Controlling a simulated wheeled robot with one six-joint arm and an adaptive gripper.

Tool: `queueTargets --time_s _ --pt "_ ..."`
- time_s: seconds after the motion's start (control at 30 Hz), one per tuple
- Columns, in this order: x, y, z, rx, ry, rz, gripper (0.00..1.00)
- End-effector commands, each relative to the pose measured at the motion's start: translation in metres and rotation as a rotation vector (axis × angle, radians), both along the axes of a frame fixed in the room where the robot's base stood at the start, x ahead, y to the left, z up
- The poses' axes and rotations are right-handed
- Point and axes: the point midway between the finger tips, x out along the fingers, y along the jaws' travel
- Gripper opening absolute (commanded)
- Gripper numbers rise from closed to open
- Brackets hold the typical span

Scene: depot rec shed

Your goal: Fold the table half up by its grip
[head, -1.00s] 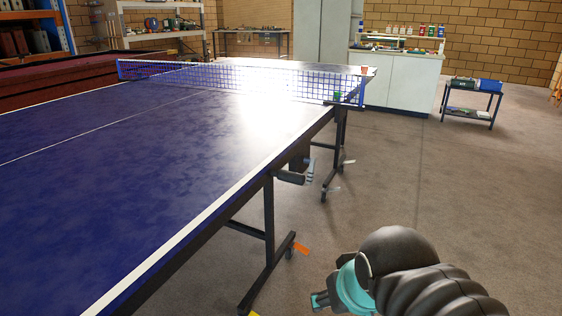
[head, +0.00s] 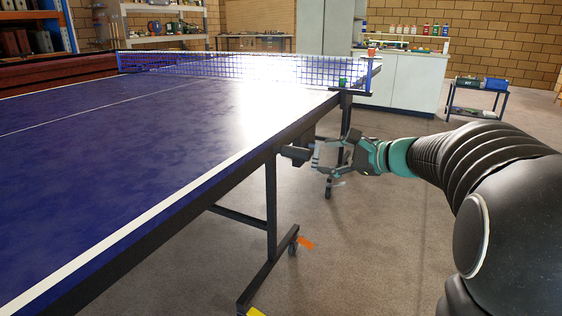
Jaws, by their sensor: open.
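The blue table half (head: 130,190) lies flat, with a white line along its edge and a dark rim below. Its grip (head: 296,152) is a short dark bar that sticks out under the right edge, near the top of the table leg. My gripper (head: 322,154) is open, just right of the grip's outer end, with its fingers pointing left towards it. I cannot tell whether the fingers touch the grip or stand slightly apart from it. The net (head: 250,67) crosses the table beyond the grip.
A small trolley (head: 477,97) and a white cabinet (head: 405,80) stand at the back right. The floor right of the table is largely clear.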

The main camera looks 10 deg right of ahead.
Motion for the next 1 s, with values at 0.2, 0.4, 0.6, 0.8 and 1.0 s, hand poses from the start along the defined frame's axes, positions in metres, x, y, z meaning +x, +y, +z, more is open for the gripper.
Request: queueTargets --time_s 0.2,0.4,0.6,0.8,1.0 --pt "0.016 0.0 -0.002 0.035 -0.005 -0.019 0.6" --pt "0.041 0.021 -0.012 0.034 -0.005 -0.015 0.6" --pt "0.069 0.043 -0.022 0.033 -0.004 -0.015 0.6" --pt "0.094 0.062 -0.031 0.033 -0.004 -0.016 0.6" --pt "0.108 0.072 -0.035 0.031 -0.004 -0.018 0.6"
